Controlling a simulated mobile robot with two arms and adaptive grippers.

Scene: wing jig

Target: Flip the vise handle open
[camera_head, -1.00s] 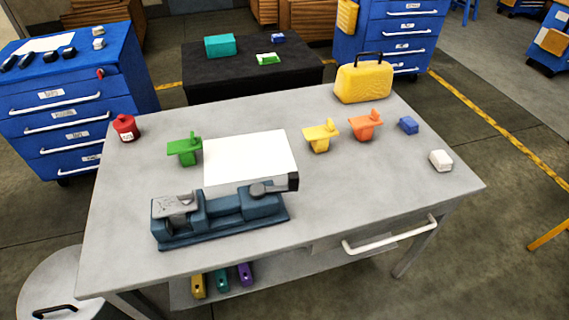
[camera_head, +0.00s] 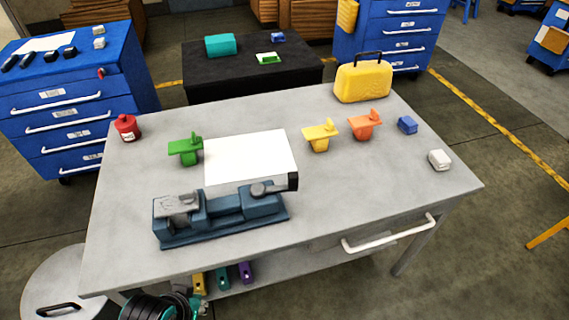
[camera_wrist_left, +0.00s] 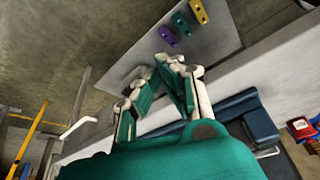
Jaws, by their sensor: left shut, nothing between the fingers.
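The blue-grey vise (camera_head: 225,218) sits on the front left of the grey workbench. Its grey handle (camera_head: 268,188) lies at the right end, folded along the top, with a dark block at its tip. In the left wrist view, part of the blue vise (camera_wrist_left: 240,112) shows at the right, partly covered by my gripper; I cannot make out the handle there. My left gripper (camera_wrist_left: 170,62) is shut and empty, pointing at the bench's front side. In the head view only part of it shows at the bottom edge, below and in front of the vise. My right gripper is not in view.
A white sheet (camera_head: 250,157) lies behind the vise. Green (camera_head: 185,150), yellow (camera_head: 320,136) and orange (camera_head: 364,125) parts stand farther back. A red canister (camera_head: 127,127) is at the left. The bench's front edge and white drawer handle (camera_head: 390,236) are nearby. The front right top is clear.

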